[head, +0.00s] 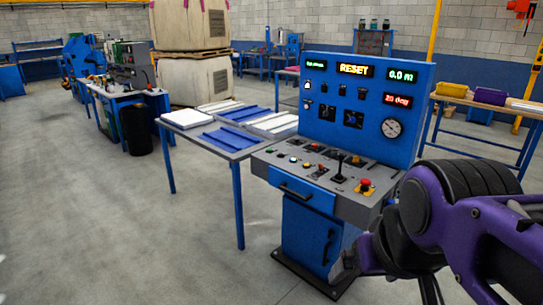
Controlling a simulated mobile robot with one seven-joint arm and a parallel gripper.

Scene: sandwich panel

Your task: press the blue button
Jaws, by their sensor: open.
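The blue control console (368,100) stands right of centre, with an upright display board above a grey sloping desk (268,160). A row of small buttons crosses the desk. My purple and black arm comes in from the right, in front of the console's right side. My gripper (392,284) hangs low at the lower right, open and apart from the desk and the buttons. Its fingertips are dark and partly hard to make out.
A black joystick (340,170) and a red mushroom button (365,185) stand on the desk's right part. A drawer handle (294,190) juts from its front. A table with panels (205,146) adjoins the console's left. The floor (130,230) at left front is clear.

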